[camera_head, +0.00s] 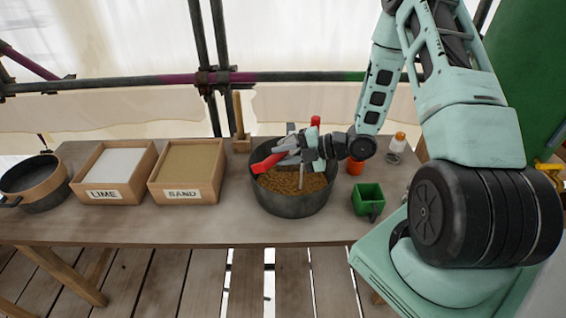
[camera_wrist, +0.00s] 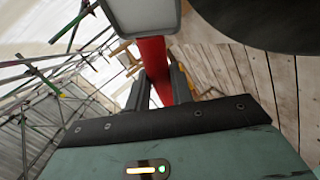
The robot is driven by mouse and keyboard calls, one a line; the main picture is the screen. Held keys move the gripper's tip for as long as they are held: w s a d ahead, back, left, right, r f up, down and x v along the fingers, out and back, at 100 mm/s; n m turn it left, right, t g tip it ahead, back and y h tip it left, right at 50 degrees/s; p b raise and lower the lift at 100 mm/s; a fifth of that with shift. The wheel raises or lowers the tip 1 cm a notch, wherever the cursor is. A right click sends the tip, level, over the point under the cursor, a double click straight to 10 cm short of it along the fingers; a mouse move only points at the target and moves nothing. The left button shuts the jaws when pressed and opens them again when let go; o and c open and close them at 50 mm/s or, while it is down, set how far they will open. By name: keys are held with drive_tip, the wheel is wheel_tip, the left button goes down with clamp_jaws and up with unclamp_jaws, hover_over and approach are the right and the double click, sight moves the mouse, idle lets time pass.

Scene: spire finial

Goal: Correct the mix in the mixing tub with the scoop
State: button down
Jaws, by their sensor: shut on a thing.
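The mixing tub (camera_head: 282,205) is a round dark tub on the table, partly filled with grainy brown mix (camera_head: 296,182). My gripper (camera_head: 290,154) is above the tub, shut on a red-handled tool (camera_head: 267,163). In the wrist view the tool's red handle (camera_wrist: 154,62) runs between my fingers, with a pale grey squarish part (camera_wrist: 143,14) at its end. A small green box-shaped vessel (camera_head: 368,194), perhaps the scoop, stands on the table right of the tub.
Wooden boxes labelled LIME (camera_head: 103,195) and SAND (camera_head: 183,196) stand left of the tub, beyond them a round sieve-like pan (camera_head: 36,186). A wooden-handled tool (camera_head: 240,125) stands behind. An orange cup (camera_head: 355,167) and an orange-capped bottle (camera_head: 396,150) stand at right.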

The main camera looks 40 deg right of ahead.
drive_tip(key=t+y+b, duration=0.1)
drive_tip(key=b, duration=0.3)
drive_tip(key=f+t+b, duration=0.1)
drive_tip(key=t+b, duration=0.1)
drive_tip(key=b, duration=0.1)
drive_tip(key=shift+s+d+f+y+b, duration=0.1)
drive_tip(key=shift+s+y+b, duration=0.25)
drive_tip(key=shift+y, duration=0.05)
drive_tip(key=shift+r+t+b, duration=0.2)
drive_tip(key=shift+t+b, duration=0.1)
drive_tip(key=shift+t, duration=0.1)
idle(0.7)
